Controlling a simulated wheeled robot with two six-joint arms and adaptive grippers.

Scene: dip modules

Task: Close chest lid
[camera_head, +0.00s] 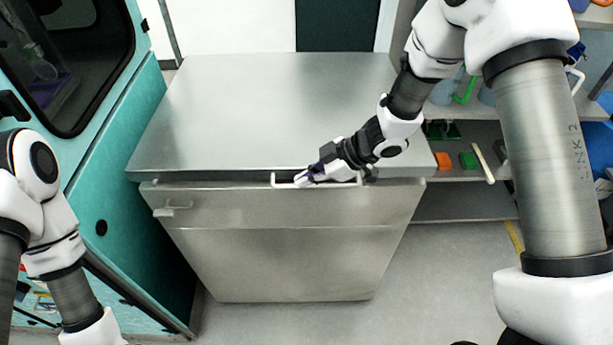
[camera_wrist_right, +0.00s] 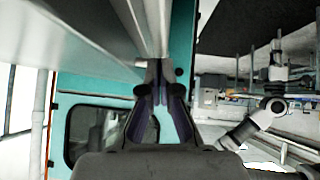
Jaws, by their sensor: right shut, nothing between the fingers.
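The steel chest (camera_head: 290,262) stands in the middle of the head view. Its flat grey lid (camera_head: 270,105) lies over the top, about level. A thin dark line shows between lid and body along the front; I cannot tell if the lid is fully seated. A pale bar handle (camera_head: 284,184) sits at the front edge. My right gripper (camera_head: 312,174) is shut and empty, at the handle and front edge; contact is unclear. In the right wrist view its fingertips (camera_wrist_right: 158,66) are together beside the steel edge (camera_wrist_right: 148,24). My left gripper is out of the head view.
A teal cabinet (camera_head: 138,135) with a dark window stands close on the left. Shelves with small items, such as an orange block (camera_head: 443,161) and a green block (camera_head: 468,160), stand on the right. A small latch (camera_head: 171,209) sticks out at the chest's front left. The floor in front is clear.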

